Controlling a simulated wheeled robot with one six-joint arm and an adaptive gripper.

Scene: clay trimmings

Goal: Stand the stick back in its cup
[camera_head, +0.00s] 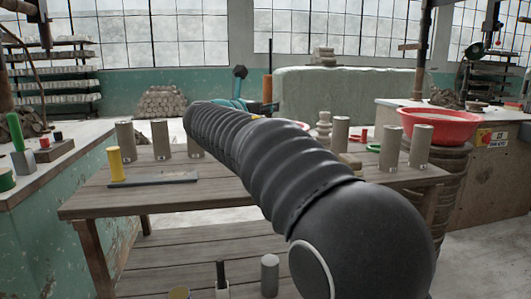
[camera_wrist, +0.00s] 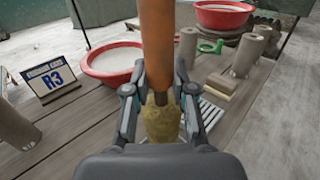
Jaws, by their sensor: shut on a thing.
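The stick (camera_head: 267,88) is orange-brown and stands upright in the head view, above the far part of the wooden table. In the wrist view the stick (camera_wrist: 157,45) rises between the fingers of my gripper (camera_wrist: 160,108), which is shut on it. A rough yellowish piece (camera_wrist: 161,122) shows at the stick's lower end; I cannot tell whether it is part of the stick. Several grey cylinders, among them one at the right (camera_head: 390,146) and one at the left (camera_head: 125,135), stand on the table. I cannot tell which thing is the stick's cup.
The wooden table (camera_head: 85,203) carries a yellow cylinder (camera_head: 115,163) and a dark flat bar (camera_head: 155,180). A green ring (camera_wrist: 211,46) lies to the right.

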